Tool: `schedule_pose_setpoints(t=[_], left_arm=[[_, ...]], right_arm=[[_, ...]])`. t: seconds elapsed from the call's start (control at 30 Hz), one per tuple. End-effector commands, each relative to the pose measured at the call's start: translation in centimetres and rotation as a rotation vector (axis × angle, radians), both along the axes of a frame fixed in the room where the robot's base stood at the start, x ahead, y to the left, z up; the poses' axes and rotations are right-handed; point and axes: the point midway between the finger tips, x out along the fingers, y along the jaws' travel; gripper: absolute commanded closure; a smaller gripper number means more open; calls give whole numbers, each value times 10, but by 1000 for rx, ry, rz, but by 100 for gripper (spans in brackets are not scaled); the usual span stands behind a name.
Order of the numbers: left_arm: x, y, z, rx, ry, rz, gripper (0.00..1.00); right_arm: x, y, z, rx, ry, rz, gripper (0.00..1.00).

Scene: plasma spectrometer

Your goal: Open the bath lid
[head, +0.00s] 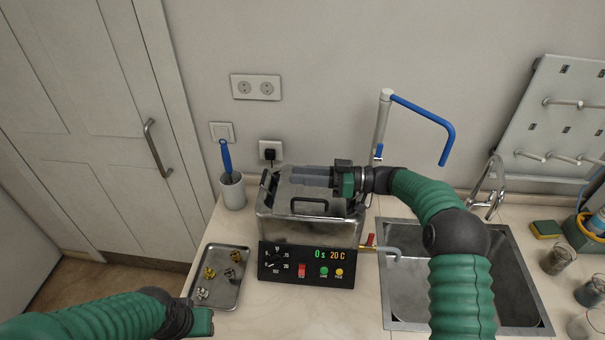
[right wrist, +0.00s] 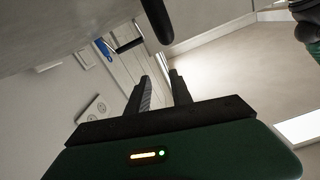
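The bath (head: 300,230) is a steel box on the counter with a black control panel (head: 305,268) at its front. Its metal lid (head: 296,194) lies on top and looks shut, with a dark loop handle (head: 310,201) near the front. My right gripper (head: 285,178) reaches in from the right, over the back part of the lid, fingers pointing left. In the right wrist view its two fingers (right wrist: 160,80) are apart with nothing between them. A dark bar (right wrist: 157,20) shows beyond the fingertips. My left gripper (head: 202,322) is low at the left; its fingers are hidden.
A tray (head: 238,289) with small metal parts lies left of the bath. A cup with a blue brush (head: 232,191) stands behind it. A blue-handled pipe (head: 384,120) rises behind the bath. A sink (head: 400,303) is at the right, below my right arm.

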Motion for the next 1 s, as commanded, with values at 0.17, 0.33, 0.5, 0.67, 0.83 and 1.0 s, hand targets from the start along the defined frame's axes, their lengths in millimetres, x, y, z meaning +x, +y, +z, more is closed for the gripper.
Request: schedule_pose_setpoints(t=[0.17,0.33,0.5,0.67,0.83,1.0], left_arm=[[0,0,0,0,0,0,64],[0,0,0,0,0,0,64],[0,0,0,0,0,0,64],[0,0,0,0,0,0,64],[0,0,0,0,0,0,64],[0,0,0,0,0,0,64]], right_arm=[[-1,0,1,0,-1,0,98],[-1,0,1,0,-1,0,100],[0,0,1,0,-1,0,100],[-1,0,1,0,-1,0,100],[-1,0,1,0,-1,0,100],[-1,0,1,0,-1,0,100]])
